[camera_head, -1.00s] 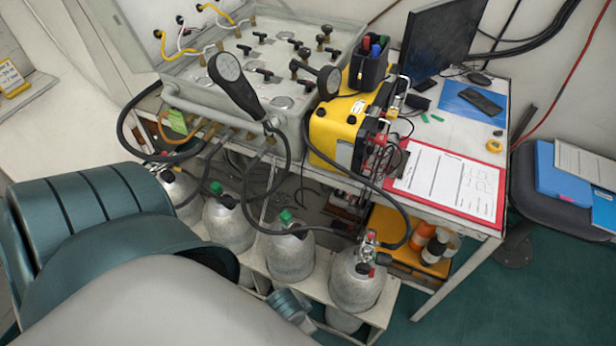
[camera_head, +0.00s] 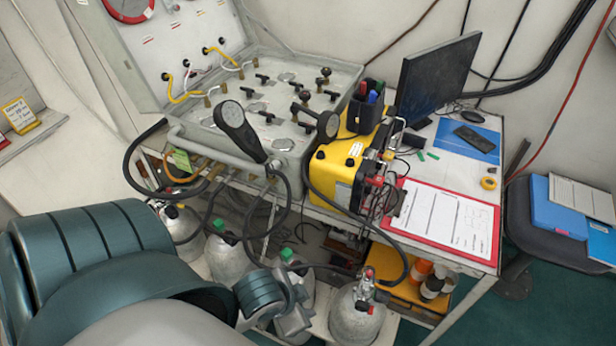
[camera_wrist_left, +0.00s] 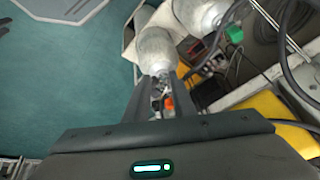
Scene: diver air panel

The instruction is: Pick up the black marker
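A black pen cup (camera_head: 367,108) stands behind the yellow case, with red and blue markers (camera_head: 372,96) upright in it. A black marker cannot be told apart from the dark cup. My left forearm and wrist show at the lower left and bottom centre of the head view, in front of the gas cylinders and well below the cup. In the left wrist view my left gripper (camera_wrist_left: 163,82) has its two fingers apart with nothing held between them; a cylinder shows beyond them. My right gripper is not in view.
The yellow case (camera_head: 338,165) stands beside the valve panel (camera_head: 270,100), with black hoses hanging in front. A red clipboard (camera_head: 446,222), a monitor (camera_head: 437,75) and a tape roll (camera_head: 488,183) are on the table. Cylinders (camera_head: 357,312) stand below.

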